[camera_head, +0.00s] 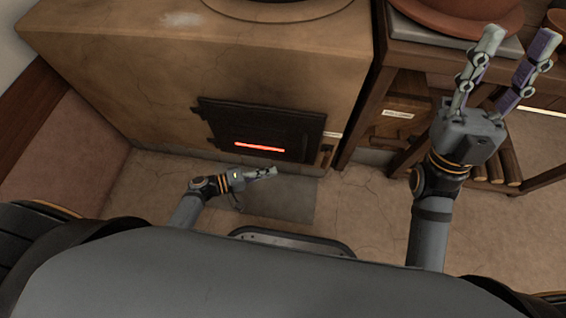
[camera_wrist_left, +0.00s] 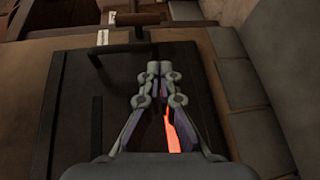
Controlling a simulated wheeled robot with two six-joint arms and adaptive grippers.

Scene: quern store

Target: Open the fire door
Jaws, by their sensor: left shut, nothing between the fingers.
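The fire door (camera_head: 270,132) is a dark metal plate low on the front of a tan clay stove. It looks shut, with a glowing red slit across it. In the left wrist view the door (camera_wrist_left: 85,105) fills the middle, its red slit (camera_wrist_left: 172,130) partly hidden by my fingers. A wooden-gripped handle (camera_wrist_left: 137,19) shows beyond my fingertips; in the head view a small handle (camera_head: 326,155) sits at the door's right edge. My left gripper (camera_head: 274,171) is shut and empty in front of the door, apart from the handle. My right gripper (camera_head: 518,42) is open and empty, raised at the right.
The stove (camera_head: 150,75) fills the upper left. A wooden stand (camera_head: 455,52) with a brown bowl-like vessel (camera_head: 460,14) is at the right, near my right gripper. A grey slab (camera_head: 280,200) lies on the floor before the door. Cracked floor (camera_head: 375,205) is clear between my arms.

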